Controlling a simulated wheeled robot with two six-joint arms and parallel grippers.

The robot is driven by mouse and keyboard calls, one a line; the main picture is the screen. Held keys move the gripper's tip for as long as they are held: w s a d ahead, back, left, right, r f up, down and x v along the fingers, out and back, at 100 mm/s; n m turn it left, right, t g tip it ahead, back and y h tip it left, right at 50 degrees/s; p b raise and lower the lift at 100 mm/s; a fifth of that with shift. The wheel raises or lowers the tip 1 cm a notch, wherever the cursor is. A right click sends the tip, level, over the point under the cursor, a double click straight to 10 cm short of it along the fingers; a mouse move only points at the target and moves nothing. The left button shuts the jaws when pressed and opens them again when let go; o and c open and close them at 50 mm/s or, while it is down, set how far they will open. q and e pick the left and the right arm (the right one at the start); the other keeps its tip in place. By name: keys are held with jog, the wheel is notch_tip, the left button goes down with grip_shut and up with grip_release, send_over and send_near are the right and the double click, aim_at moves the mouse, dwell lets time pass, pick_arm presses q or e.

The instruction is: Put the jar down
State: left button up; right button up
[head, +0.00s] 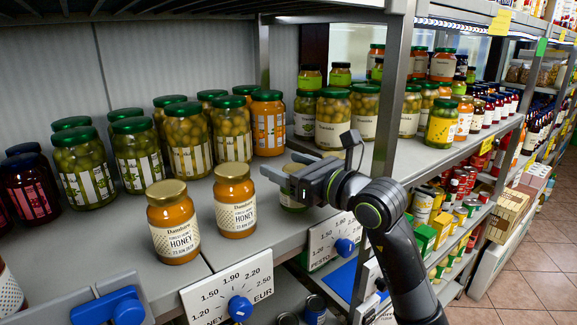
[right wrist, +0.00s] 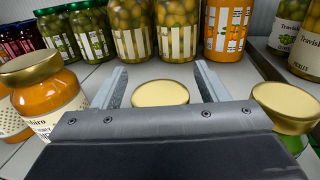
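A jar with a gold lid (right wrist: 160,92) stands upright on the grey shelf between the two fingers of my right gripper (right wrist: 162,74). In the right wrist view a gap shows on each side of the lid, so the fingers are open and apart from it. In the head view the right gripper (head: 280,168) reaches in from the right at the shelf's front edge. The jar's body (head: 291,204) shows a little below the fingers there; most of it is hidden. My left gripper is not in view.
Two honey jars (head: 235,200) stand left of the gripper. A gold-lidded jar with green contents (right wrist: 290,108) is close on its right. Several green-lidded olive jars (head: 187,138) stand behind. Price dials (head: 240,308) line the shelf's front edge.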

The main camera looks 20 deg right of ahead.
jog(key=shift+r, duration=0.1)
jog(key=shift+r, duration=0.15)
jog(key=b+v, duration=0.2)
jog(key=v, duration=0.7)
jog(key=shift+s+d+b, duration=0.1)
jog(key=shift+s+b, duration=0.05)
jog(key=shift+b, duration=0.2)
jog(key=shift+b+v, duration=0.35)
jog(key=shift+v, duration=1)
